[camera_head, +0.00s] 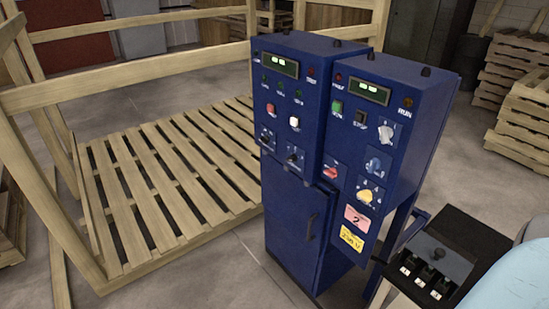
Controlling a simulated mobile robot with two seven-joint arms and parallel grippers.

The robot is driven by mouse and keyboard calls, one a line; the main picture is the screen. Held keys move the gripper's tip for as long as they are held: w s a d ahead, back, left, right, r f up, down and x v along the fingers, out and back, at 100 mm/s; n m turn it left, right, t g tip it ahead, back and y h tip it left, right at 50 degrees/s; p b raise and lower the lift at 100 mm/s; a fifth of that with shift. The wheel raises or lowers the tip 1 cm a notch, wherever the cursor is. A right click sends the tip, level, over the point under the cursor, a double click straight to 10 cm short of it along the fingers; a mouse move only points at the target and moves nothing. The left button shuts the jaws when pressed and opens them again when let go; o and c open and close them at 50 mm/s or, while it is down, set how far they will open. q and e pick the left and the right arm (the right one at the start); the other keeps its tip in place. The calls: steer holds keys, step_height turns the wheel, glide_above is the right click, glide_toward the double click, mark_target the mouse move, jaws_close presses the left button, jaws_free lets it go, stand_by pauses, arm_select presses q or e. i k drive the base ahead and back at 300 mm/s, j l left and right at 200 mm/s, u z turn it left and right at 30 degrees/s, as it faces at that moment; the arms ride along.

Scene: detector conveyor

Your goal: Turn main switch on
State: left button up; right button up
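A blue control cabinet (292,200) stands in the middle of the head view. Its front has two panels side by side, each with a lit green display; the left display (279,65) and the right display (370,90) are near the top. A red rotary switch (331,172) sits low between the panels. Black rotary knobs (294,157) are on the left panel. A white knob (385,132), a blue knob (374,165) and a yellow knob (365,196) run down the right panel. The labels are too small to tell which is the main switch. Neither gripper shows.
A small black control box (440,262) with several switches and a knob stands at the lower right. A wooden pallet (170,170) inside a timber frame lies left of the cabinet. Stacked pallets (512,75) stand at the back right. Grey floor in front of the cabinet is clear.

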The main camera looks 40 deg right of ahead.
mark_target(332, 173)
steer(key=i+j+z, duration=0.2)
steer(key=i, duration=0.25)
steer(key=i+z, duration=0.2)
steer(key=i, duration=0.3)
steer(key=i+j+z, duration=0.25)
steer(key=i, duration=0.15)
steer(key=i+j+z, duration=0.15)
steer(key=z, duration=0.25)
steer(key=i+j+z, duration=0.25)
steer(key=z, duration=0.15)
steer(key=i+j+z, duration=0.2)
steer(key=z, duration=0.2)
